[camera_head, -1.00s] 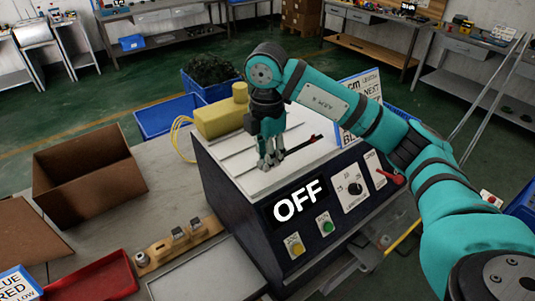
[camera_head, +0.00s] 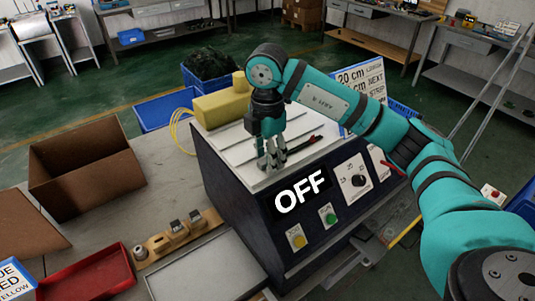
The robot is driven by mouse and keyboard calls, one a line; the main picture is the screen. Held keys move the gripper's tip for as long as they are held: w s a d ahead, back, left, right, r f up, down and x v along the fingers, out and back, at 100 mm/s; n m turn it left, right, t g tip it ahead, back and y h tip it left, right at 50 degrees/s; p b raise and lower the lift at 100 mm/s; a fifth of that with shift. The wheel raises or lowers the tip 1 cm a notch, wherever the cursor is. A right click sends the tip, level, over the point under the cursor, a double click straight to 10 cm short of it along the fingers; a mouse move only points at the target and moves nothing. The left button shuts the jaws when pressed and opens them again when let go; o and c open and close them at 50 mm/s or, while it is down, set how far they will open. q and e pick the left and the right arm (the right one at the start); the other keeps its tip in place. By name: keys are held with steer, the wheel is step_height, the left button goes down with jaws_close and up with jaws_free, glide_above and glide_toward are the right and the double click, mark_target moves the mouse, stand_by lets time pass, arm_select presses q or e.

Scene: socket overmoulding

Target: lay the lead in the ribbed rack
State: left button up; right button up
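The lead (camera_head: 303,145) shows as a thin dark piece with a red part, slanting up to the right from the fingertips of my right gripper (camera_head: 271,162). The gripper points down with its fingers close together on the lead's near end, over the front of the pale, lined top (camera_head: 235,140) of a dark machine. The fingers hide that end, and I cannot tell whether they touch the top. I cannot tell for certain which thing is the ribbed rack; a wooden holder (camera_head: 150,258) with several small blocks stands left of the machine. My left gripper is out of view.
The dark machine (camera_head: 230,205) reads OFF on its front. A yellow block (camera_head: 220,106) and a sign (camera_head: 362,88) stand behind its top. An open cardboard box (camera_head: 85,178), a red tray (camera_head: 85,278) and a grey tray (camera_head: 205,275) are at the left and front.

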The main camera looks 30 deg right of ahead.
steer(key=shift+r, duration=0.2)
step_height(320, 180, up, 12)
steer(key=shift+f, duration=0.25)
